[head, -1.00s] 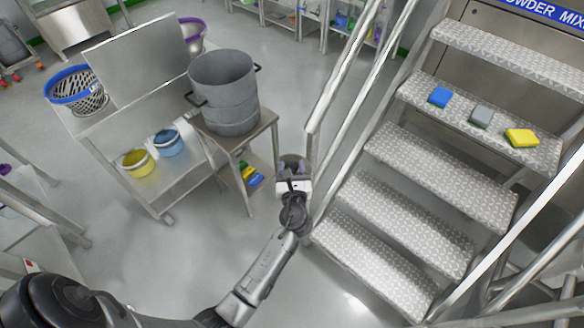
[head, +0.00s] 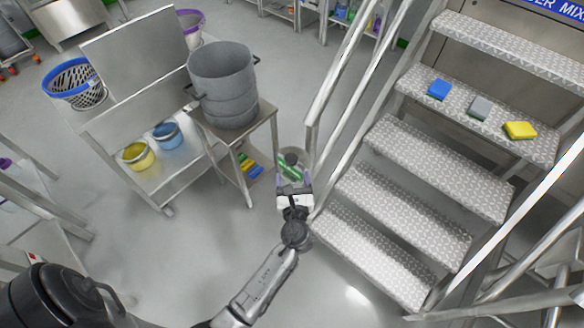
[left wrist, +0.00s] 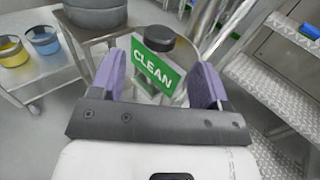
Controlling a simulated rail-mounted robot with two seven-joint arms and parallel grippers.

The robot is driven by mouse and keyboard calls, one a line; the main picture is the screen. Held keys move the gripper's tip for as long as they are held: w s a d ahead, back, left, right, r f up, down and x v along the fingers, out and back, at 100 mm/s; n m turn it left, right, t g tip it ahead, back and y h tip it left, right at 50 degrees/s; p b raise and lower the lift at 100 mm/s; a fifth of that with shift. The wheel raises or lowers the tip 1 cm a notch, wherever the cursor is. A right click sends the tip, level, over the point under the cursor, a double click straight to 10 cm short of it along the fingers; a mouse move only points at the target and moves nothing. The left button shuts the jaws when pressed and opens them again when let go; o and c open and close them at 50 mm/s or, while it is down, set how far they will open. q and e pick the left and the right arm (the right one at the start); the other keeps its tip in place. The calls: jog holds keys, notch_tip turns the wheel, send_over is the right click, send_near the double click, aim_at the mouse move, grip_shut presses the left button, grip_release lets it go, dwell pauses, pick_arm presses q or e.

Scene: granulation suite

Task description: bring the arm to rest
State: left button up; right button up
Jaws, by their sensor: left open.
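My left arm comes in from the lower left in the head view. Its gripper (head: 293,180) is over the gap between the small steel table and the steps. In the left wrist view the two purple-padded fingers (left wrist: 160,85) stand wide apart. A green sign reading CLEAN (left wrist: 158,65), with a dark round knob (left wrist: 160,38) above it, shows between and beyond the fingers. The sign also shows just past the fingertips in the head view (head: 290,168). I cannot tell how far it is from the fingers. My right gripper is not in view.
A grey pot (head: 222,85) stands on the small steel table (head: 262,112). Metal steps (head: 385,205) with handrails (head: 345,80) rise on the right, holding blue, grey and yellow sponges (head: 519,130). A cart (head: 110,130) with yellow and blue buckets is left. Floor is clear below the cart.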

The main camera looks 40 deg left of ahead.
pick_arm(q)
jog(key=shift+s+d, duration=0.35)
jog(key=shift+s, duration=0.05)
dwell(0.4)
jog(key=s+a+f+n+g+h, duration=0.25)
jog(key=n+g, duration=0.25)
jog(key=n, duration=1.3)
jog(key=s+d+r+n+g+h+p, duration=0.2)
jog(key=s+d+r+n+h, duration=0.1)
jog(key=s+d+n+h, duration=0.9)
jog(key=s+a+f+m+g+y+p, duration=0.1)
jog(key=s+a+f+m, duration=0.15)
jog(key=s, duration=0.35)
jog(key=s+a+f+m+g+y, duration=0.1)
jog(key=s+m, duration=0.2)
jog(key=s, duration=0.2)
notch_tip(320, 180, up, 38)
jog(key=p, duration=3.8)
jog(key=shift+s+f, duration=0.25)
jog(key=shift+s, duration=0.1)
